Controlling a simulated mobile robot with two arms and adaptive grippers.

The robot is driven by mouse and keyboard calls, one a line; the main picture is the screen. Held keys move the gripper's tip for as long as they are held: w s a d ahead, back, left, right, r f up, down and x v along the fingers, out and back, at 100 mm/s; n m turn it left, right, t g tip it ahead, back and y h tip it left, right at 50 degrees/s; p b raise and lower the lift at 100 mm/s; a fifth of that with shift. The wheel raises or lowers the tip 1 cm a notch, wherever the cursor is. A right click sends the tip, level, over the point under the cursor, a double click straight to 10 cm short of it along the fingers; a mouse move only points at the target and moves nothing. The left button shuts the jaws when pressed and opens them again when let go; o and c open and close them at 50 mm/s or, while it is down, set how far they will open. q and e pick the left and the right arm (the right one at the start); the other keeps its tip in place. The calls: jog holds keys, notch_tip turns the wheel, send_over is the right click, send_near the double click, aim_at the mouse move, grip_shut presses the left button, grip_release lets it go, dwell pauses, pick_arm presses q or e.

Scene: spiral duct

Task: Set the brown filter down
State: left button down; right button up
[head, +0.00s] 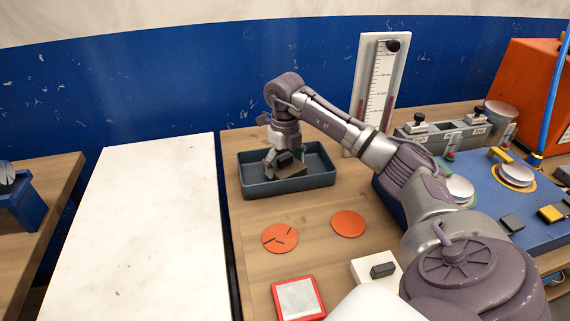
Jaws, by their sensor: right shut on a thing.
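My right gripper (280,164) reaches down into a dark blue-grey tray (318,181) on the wooden table. It is shut on a small dark brown block, the brown filter (291,168). The filter is low inside the tray, near its middle; I cannot tell whether it touches the tray floor. The fingers hide part of the filter. My left gripper is not in view.
Two orange discs (348,223) (279,238) lie in front of the tray. A red-framed pad (298,299) and a white block (368,269) are nearer. A white gauge board (380,80) stands behind right. A blue panel (530,233) is at right. A white surface (150,230) at left is clear.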

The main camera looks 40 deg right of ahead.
aim_at(285, 157)
jog(key=o, duration=1.1)
jog(key=shift+f, duration=0.1)
jog(key=shift+c, duration=0.2)
notch_tip(285, 157, up, 12)
jog(key=shift+r+p, duration=0.2)
jog(key=shift+p, duration=0.15)
jog(key=shift+f, duration=0.1)
